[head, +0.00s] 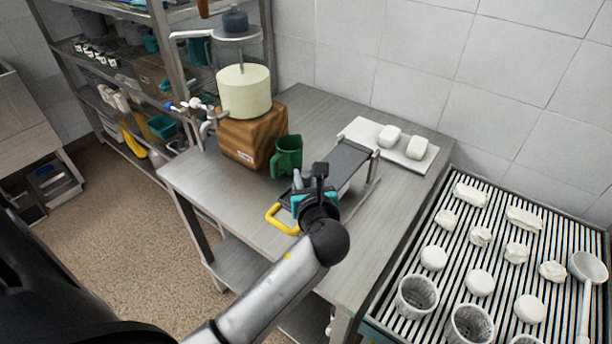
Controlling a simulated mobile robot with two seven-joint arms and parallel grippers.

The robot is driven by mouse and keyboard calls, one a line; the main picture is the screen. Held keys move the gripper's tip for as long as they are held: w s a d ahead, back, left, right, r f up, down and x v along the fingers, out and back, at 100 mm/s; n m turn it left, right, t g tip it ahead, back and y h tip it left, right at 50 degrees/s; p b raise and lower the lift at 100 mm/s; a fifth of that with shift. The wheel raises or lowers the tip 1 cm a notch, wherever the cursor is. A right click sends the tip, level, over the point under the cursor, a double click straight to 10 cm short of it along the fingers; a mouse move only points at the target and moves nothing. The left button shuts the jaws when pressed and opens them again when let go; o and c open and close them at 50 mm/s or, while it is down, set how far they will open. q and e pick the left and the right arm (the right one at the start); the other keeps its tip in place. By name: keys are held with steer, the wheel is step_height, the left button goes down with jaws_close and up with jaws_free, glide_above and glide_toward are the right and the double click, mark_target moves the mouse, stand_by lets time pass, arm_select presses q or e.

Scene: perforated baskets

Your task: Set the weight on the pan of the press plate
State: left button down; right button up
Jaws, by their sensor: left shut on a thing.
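The press stands at the back left of the steel table (335,112). A cream cylinder (244,92) sits on its wooden block (252,137). Above the cylinder is a round metal plate with a pan (237,35), and a dark grey, weight-like piece (235,20) rests on it. My left gripper (312,190) is over the table's front middle, shut on a small, partly hidden thing. Grey, black and teal parts show around its fingers. I cannot tell which of them belong to the held thing. My right gripper is not in view.
A green jug (287,157) stands between the press and my gripper. A yellow handle (284,220) is close beside the gripper. A slatted drainer (455,265) with white pieces and cups stands at right, shelving at left.

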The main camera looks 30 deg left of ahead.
arm_select(q)
steer(key=c, duration=0.7)
jaws_free()
steer(key=shift+o, duration=0.2)
steer(key=shift+s+d+r, duration=0.15)
steer(key=shift+s+d, duration=0.05)
steer(key=p+v, duration=0.1)
steer(key=v, duration=1)
steer(key=shift+s+r, duration=0.15)
steer(key=shift+d, duration=0.1)
